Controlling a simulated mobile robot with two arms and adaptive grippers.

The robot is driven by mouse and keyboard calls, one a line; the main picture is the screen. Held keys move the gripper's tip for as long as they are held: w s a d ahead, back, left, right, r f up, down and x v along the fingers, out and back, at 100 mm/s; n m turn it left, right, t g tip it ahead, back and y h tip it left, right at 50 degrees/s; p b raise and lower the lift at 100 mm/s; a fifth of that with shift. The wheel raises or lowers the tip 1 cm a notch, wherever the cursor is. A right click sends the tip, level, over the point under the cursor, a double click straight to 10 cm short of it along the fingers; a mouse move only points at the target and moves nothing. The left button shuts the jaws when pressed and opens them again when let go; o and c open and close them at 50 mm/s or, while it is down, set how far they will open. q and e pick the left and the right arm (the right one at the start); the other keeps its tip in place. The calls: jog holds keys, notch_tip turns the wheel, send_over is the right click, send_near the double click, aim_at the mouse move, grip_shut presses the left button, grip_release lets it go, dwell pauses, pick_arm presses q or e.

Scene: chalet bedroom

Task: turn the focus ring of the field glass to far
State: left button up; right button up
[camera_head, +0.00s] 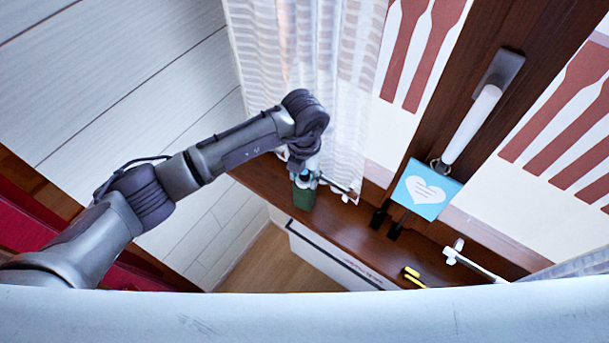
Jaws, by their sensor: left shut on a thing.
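The green body of what looks like the field glass (303,198) stands on the brown wooden sill at the foot of the white curtain. My left gripper (304,177) comes down on its top from above and is shut on it. The gripper and wrist hide most of the upper part, so I cannot make out the focus ring, its marks or its setting. My right gripper is not in view.
A blue card with a white heart (426,189) hangs by the white window handle (472,124). A small yellow and black object (412,277) lies on the sill (345,232). White curtain (310,60) hangs close behind my left wrist. A pale edge crosses the bottom.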

pick_arm(q)
jog(key=shift+n+b, duration=0.35)
jog(key=shift+n, duration=1.35)
jog(key=o, duration=1.1)
jog(key=shift+o, duration=0.2)
jog(key=shift+r, duration=0.3)
notch_tip(320, 180, up, 12)
jog(key=shift+f, duration=0.25)
jog(key=shift+s+f, duration=0.1)
